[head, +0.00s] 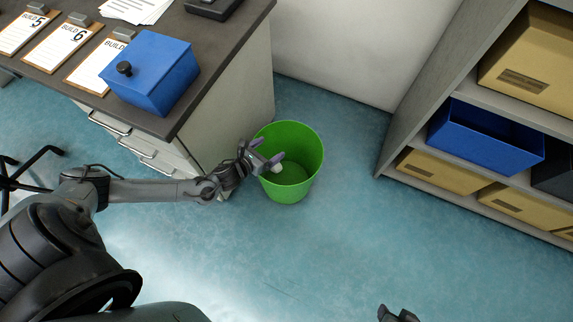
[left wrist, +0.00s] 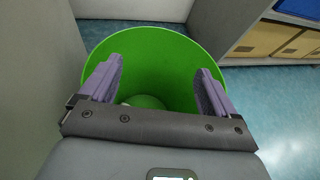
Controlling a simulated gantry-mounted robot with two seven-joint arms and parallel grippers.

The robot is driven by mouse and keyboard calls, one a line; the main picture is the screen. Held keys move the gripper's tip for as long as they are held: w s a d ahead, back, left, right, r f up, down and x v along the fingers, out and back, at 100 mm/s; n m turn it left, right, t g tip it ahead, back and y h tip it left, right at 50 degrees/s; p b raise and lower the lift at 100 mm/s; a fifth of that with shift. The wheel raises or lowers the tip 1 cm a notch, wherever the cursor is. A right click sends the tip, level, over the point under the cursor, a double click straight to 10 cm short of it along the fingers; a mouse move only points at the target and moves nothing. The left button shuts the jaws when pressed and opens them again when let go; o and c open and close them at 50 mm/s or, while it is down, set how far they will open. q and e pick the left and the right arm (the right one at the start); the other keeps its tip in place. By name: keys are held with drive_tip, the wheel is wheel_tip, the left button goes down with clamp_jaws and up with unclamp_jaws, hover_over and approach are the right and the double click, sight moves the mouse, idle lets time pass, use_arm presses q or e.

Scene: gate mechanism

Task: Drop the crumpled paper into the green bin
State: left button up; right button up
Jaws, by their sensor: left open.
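The green bin (head: 306,150) stands upright on the floor between the desk and the shelf. It also fills the middle of the left wrist view (left wrist: 190,50). My left gripper (head: 264,154) is open over the bin's left side, its purple fingers (left wrist: 158,82) spread apart. The crumpled paper (head: 277,168) is a small whitish lump just past the fingertips, against the bin's inside. In the left wrist view only a pale bit of it shows beside the left finger. I cannot tell whether it is falling or resting. My right gripper (head: 398,314) is partly cut off at the bottom edge.
The desk (head: 232,30) stands close on the bin's left, with a blue box (head: 150,72) and clipboards (head: 68,42) on top. A shelf (head: 415,90) with cardboard boxes (head: 530,55) and a blue crate (head: 485,138) stands at the right. The floor in front of the bin is clear.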

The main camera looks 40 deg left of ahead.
use_arm(q)
drive_tip(key=shift+p+v, duration=0.6)
drive_tip(key=shift+v, duration=1.1)
drive_tip(key=shift+r, duration=0.1)
